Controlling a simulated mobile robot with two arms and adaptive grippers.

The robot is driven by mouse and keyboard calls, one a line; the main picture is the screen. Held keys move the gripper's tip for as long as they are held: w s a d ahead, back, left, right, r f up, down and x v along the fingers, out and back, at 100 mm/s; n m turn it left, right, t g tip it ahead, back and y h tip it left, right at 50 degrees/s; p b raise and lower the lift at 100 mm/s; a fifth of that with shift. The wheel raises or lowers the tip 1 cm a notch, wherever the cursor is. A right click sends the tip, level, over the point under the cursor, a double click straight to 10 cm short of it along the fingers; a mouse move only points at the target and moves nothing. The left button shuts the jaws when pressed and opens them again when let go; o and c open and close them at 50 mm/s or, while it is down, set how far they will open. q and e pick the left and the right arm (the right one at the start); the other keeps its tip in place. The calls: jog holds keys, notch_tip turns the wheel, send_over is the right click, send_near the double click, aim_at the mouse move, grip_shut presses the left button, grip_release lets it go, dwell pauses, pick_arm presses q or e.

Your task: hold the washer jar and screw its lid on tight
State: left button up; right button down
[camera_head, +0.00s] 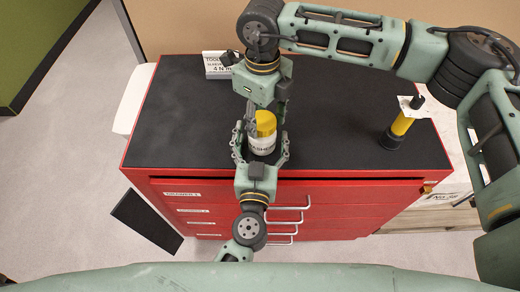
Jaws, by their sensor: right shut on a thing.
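The washer jar (262,145) is a white labelled jar standing upright near the front edge of the cabinet top. Its yellow lid (266,122) sits on top of it; whether it is tight cannot be seen. My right gripper (265,112) reaches down from the far side and is shut on the lid, partly covering it. My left gripper (262,152) comes from the front, with one finger on each side of the jar. Whether those fingers press on the jar is not clear.
The red drawer cabinet has a black top (185,115), clear on the left. A yellow and black tool (400,126) stands at the right. A white sign (216,66) stands at the back left, near my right arm. Drawer handles (290,202) stick out in front.

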pick_arm(q)
jog(key=shift+w, duration=0.45)
grip_shut()
dwell(1.0)
dwell(0.3)
pick_arm(e)
jog(key=c, duration=0.8)
grip_release()
jog(key=shift+r, duration=0.15)
jog(key=shift+r, duration=1.4)
